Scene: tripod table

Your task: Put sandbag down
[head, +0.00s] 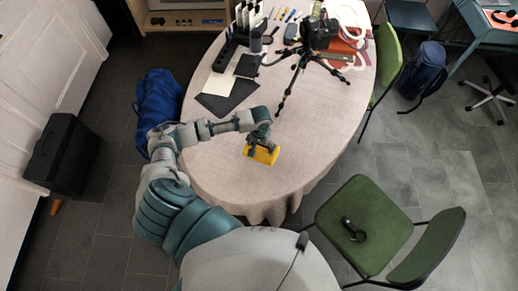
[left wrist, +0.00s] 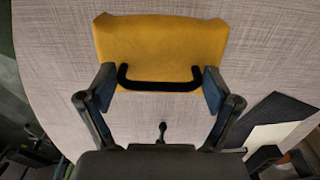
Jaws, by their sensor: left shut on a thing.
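The sandbag (head: 262,154) is yellow and lies over the front part of the oval table (head: 215,165) in the head view. My left gripper (head: 260,135) is shut on it from above. In the left wrist view the yellow sandbag (left wrist: 160,45) fills the upper middle, and its black handle (left wrist: 160,84) lies between the two fingers of my left gripper (left wrist: 160,88). The pale cloth is behind it. I cannot tell whether the bag's underside touches the cloth. My right gripper is not in view.
A camera on a small tripod (head: 290,88) stands farther back on the table. Dark sheets (head: 228,100) lie left of it. The cloth right of the sandbag is clear.

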